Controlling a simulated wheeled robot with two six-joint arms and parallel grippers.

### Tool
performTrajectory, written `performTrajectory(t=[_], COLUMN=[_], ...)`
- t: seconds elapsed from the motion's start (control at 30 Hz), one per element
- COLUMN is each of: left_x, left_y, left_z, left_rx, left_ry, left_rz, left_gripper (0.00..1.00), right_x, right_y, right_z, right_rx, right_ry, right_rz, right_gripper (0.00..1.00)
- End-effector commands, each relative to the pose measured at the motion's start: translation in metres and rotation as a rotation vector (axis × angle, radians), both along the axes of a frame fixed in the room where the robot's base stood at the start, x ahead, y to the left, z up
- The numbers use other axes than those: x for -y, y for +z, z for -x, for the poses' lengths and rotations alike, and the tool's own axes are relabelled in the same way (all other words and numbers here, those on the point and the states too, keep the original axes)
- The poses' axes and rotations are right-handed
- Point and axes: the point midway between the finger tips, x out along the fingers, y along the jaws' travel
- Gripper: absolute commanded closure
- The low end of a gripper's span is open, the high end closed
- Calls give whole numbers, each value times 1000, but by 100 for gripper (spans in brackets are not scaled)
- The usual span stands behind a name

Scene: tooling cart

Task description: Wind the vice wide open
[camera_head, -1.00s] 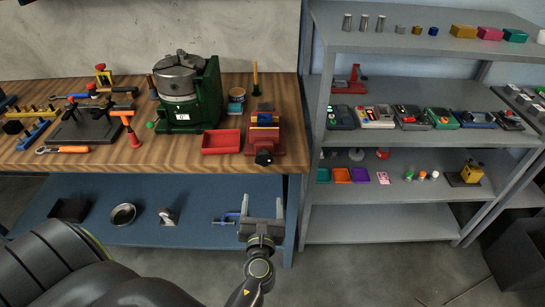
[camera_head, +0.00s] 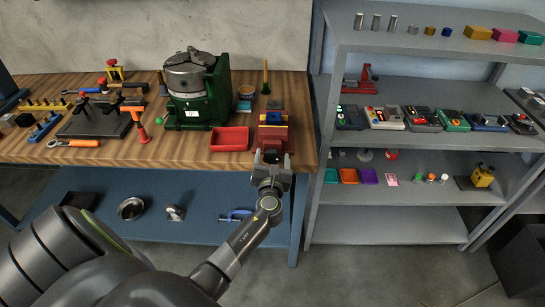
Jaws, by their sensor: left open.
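The red vice (camera_head: 273,135) stands at the right end of the wooden bench, near its front edge. A blue and yellow piece (camera_head: 273,118) shows at its jaws; how far apart the jaws stand is too small to tell. The vice's dark handle (camera_head: 271,156) faces the front edge and is partly hidden by my gripper. My left gripper (camera_head: 272,159) is open, right in front of the vice, with its fingers to either side of the handle. I cannot tell whether they touch it. My right gripper is not in view.
A red tray (camera_head: 230,139) sits just left of the vice, and a green machine with a grey round chuck (camera_head: 189,78) stands behind it. Several tools lie farther left. A grey shelf unit (camera_head: 400,142) stands close on the right. A lower blue shelf (camera_head: 190,190) is under the bench.

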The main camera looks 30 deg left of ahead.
Motion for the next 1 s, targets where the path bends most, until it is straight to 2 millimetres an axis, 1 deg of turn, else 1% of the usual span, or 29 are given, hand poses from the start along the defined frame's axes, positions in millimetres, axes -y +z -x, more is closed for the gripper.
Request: performTrajectory(t=[0.03, 0.13, 0.47, 0.57, 0.8, 0.83, 1.0], left_x=[-3, -7, -9, -8, -8, -8, -8], left_y=[-1, -1, 0, 0, 0, 0, 0], left_z=[-5, -11, -13, -13, -13, -13, -13], left_rx=[0, 0, 0, 0, 0, 0, 5], left_ry=[0, 0, 0, 0, 0, 0, 0], left_rz=[-1, 0, 1, 1, 1, 1, 10], left_gripper=[30, 30, 30, 42, 73, 74, 74], right_x=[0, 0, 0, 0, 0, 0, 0], right_y=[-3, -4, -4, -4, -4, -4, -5], right_z=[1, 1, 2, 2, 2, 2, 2], right_rx=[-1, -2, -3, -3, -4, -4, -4], right_ry=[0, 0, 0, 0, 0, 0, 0], right_rz=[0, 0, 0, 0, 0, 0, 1], right_gripper=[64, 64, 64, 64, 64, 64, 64])
